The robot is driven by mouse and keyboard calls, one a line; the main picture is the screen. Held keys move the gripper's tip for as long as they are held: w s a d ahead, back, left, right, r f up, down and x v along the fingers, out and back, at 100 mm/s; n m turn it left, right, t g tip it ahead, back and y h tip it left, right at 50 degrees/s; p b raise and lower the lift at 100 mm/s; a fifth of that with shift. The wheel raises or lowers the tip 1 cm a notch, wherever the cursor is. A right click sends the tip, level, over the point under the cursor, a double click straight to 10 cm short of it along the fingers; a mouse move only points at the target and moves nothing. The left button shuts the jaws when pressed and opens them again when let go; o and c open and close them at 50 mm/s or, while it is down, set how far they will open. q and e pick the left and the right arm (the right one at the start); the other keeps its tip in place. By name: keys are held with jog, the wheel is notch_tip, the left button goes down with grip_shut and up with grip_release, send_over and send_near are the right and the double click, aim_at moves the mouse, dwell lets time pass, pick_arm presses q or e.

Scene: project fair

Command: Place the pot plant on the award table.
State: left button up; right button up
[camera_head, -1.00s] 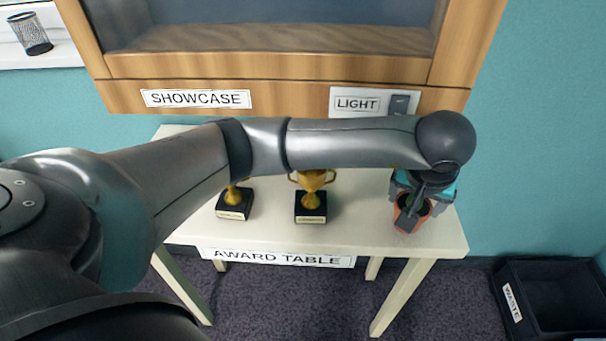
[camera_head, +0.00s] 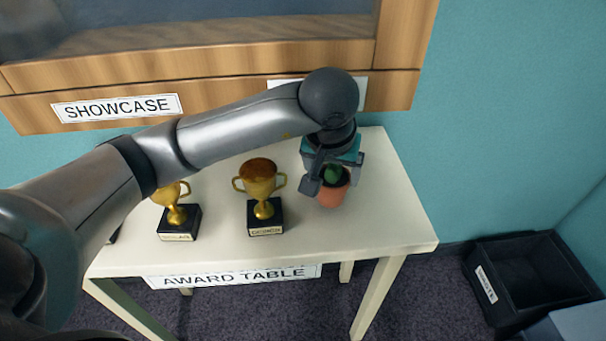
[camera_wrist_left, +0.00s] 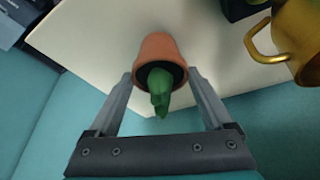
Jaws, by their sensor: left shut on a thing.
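The pot plant, a small green plant in a terracotta pot (camera_head: 331,193), is upright over the right part of the cream award table (camera_head: 375,225). I cannot tell whether the pot's base touches the top. My left gripper (camera_head: 328,178) is shut on the pot from the back. In the left wrist view the pot (camera_wrist_left: 158,50) sits between the two fingers of the left gripper (camera_wrist_left: 160,78), with the green plant (camera_wrist_left: 159,88) facing the camera. My right gripper is not in view.
A gold trophy (camera_head: 262,182) on a black base stands left of the pot, and another gold trophy (camera_head: 175,210) further left. The showcase (camera_head: 230,75) is behind the table. A black waste bin (camera_head: 515,262) stands on the floor at right. The table's right front corner is clear.

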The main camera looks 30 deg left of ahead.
pick_arm(q)
jog(key=shift+s+a, duration=0.15)
jog(key=shift+a, duration=0.4)
jog(key=a, duration=0.1)
jog(key=s+a, duration=0.1)
jog(key=a, duration=0.1)
jog(key=shift+a, duration=0.25)
jog(key=shift+s+a+f+b, duration=0.1)
jog(key=shift+a+f+b, duration=0.1)
jog(key=shift+f+b, duration=0.15)
jog(key=shift+d+f, duration=0.1)
jog(key=shift+f, duration=0.3)
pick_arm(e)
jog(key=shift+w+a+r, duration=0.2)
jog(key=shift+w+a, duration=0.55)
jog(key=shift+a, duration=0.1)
pick_arm(q)
jog(key=shift+f, duration=0.1)
jog(key=o, duration=1.3)
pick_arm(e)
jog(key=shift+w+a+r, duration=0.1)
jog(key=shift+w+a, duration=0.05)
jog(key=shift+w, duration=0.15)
